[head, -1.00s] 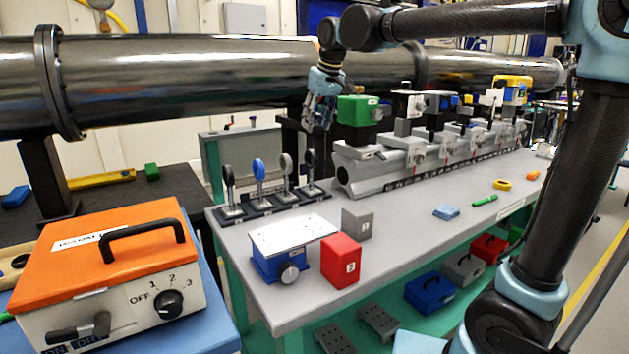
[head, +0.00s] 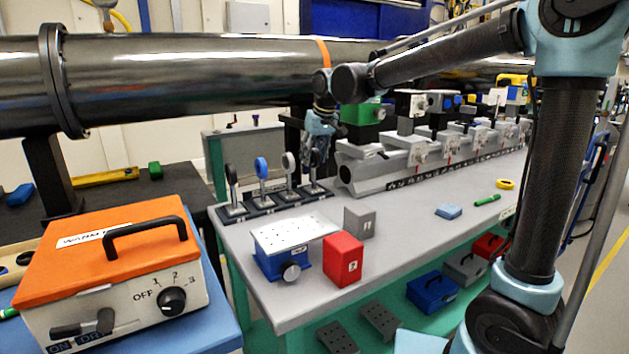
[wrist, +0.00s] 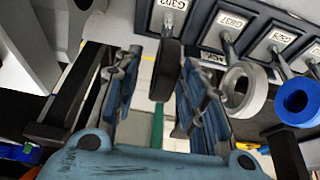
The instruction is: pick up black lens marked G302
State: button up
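The black lens (wrist: 166,72) is a dark disc on a thin metal post, below a label reading G302 in the wrist view. My gripper (wrist: 161,62) is open, with one finger on each side of the lens. Gaps show beside the disc, so the fingers do not appear closed on it. In the head view my gripper (head: 316,160) is at the right end of the lens row and mostly hides this lens. The lens stands upright in the dark holder rack (head: 262,209).
A grey-white lens (wrist: 244,90) and a blue lens (wrist: 297,101) stand beside it; another black lens (head: 232,173) is at the far end. The rail (head: 390,172) with a green block (head: 362,113) is close on the right. A large pipe (head: 190,80) runs behind.

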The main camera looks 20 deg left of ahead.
aim_at(311, 162)
jog(key=shift+x, duration=1.75)
grip_shut()
